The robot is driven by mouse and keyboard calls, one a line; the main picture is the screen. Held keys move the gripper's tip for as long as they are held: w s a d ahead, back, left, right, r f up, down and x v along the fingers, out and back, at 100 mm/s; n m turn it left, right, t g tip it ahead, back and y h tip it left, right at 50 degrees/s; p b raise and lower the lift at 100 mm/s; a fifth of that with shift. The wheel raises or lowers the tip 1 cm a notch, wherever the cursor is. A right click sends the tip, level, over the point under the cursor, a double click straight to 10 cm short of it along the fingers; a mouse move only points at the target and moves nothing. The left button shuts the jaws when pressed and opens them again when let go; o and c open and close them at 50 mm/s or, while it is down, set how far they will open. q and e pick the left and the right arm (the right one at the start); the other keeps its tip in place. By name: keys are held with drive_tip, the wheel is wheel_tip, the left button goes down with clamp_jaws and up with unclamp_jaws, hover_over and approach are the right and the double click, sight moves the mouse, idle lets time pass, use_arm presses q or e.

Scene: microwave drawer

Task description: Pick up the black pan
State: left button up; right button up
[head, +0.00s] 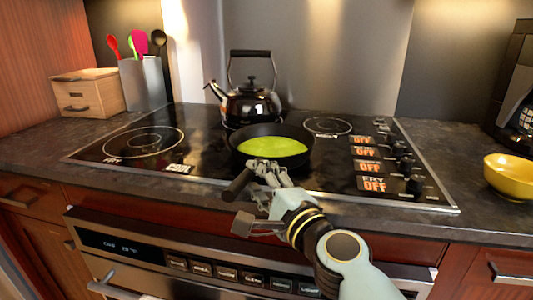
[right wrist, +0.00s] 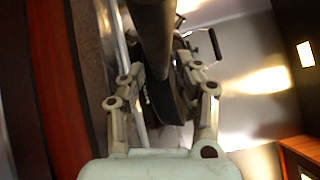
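The black pan (head: 298,160) sits on the front middle of the stove, with a yellow-green filling inside. Its dark handle (head: 238,185) points toward me, past the front edge of the stove. My right gripper (head: 264,172) is at the handle, just in front of the pan. In the right wrist view its two fingers (right wrist: 160,72) are spread apart, with the dark handle (right wrist: 154,35) running between and beyond them. I cannot tell whether either finger touches it. My left gripper is in neither view.
A dark kettle (head: 251,104) stands close behind the pan. A yellow bowl (head: 509,174) is on the right counter. A wooden box (head: 88,94) and a utensil holder (head: 142,84) stand at the left back. The stove's left burner (head: 145,141) is clear.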

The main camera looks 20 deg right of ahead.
drive_tip(key=w, duration=0.3)
drive_tip(key=shift+w+a, duration=0.15)
drive_tip(key=shift+a, duration=0.25)
clamp_jaws()
drive_tip(key=shift+r, duration=0.1)
